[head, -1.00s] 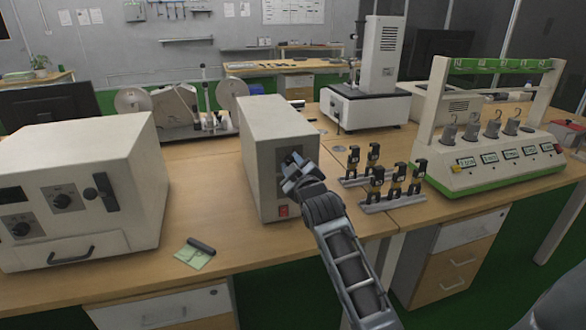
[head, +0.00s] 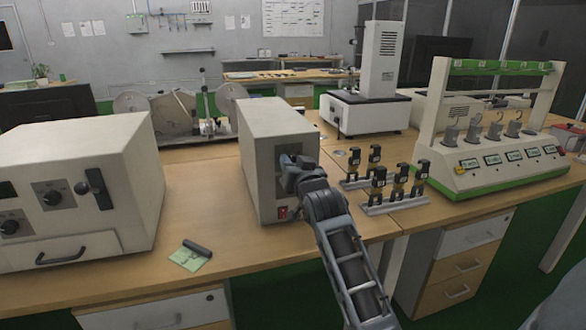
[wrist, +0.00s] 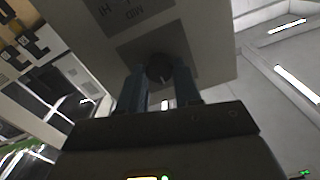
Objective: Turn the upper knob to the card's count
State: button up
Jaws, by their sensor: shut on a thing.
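My gripper (head: 291,163) is at the grey front panel of the beige box (head: 268,125) in the middle of the bench. In the wrist view, the fingers of my gripper (wrist: 160,76) are shut around a dark round knob (wrist: 159,66) with a pale mark on its rim. In the head view my gripper hides this knob. A green card (head: 187,259) lies on the bench to the left, partly under a dark bar; its marks are too small to read.
A red switch (head: 283,213) sits low on the box's front. Small black-and-brass fixtures (head: 378,188) stand close to the right. A larger cabinet (head: 75,160) with two knobs and a lever stands left. Bare bench lies between cabinet and box.

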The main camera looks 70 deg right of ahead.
jog(key=shift+f+m+b, duration=0.1)
jog(key=shift+m+b, duration=0.65)
jog(key=shift+m, duration=1.15)
jog(key=o, duration=1)
jog(key=shift+o, duration=0.2)
jog(key=b+v, duration=0.1)
jog(key=v, duration=0.7)
jog(key=shift+d, duration=0.1)
